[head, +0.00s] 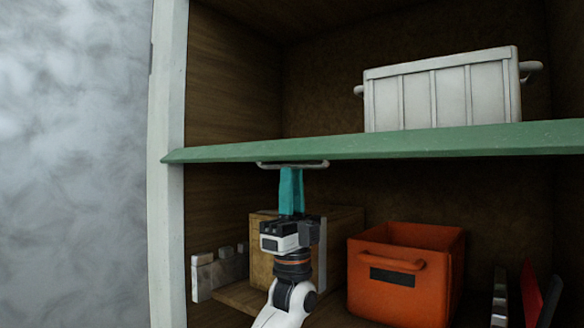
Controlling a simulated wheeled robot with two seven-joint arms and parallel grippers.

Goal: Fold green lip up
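The green lip (400,143) is a long flat panel along the front of the upper shelf, seen nearly edge-on and roughly level. A grey bar handle (262,165) hangs on its underside near the left end. My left gripper (291,172) points straight up under the lip. Its teal fingers stand close together with their tips at the handle. I cannot tell whether they are closed around the bar or only beside it. My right gripper is not in view.
A white ribbed crate (440,92) stands on the upper shelf behind the lip. Below are an orange bin (400,285), a cardboard box (338,225) behind my arm, and grey blocks (203,278) at left. A pale post (166,90) bounds the left side.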

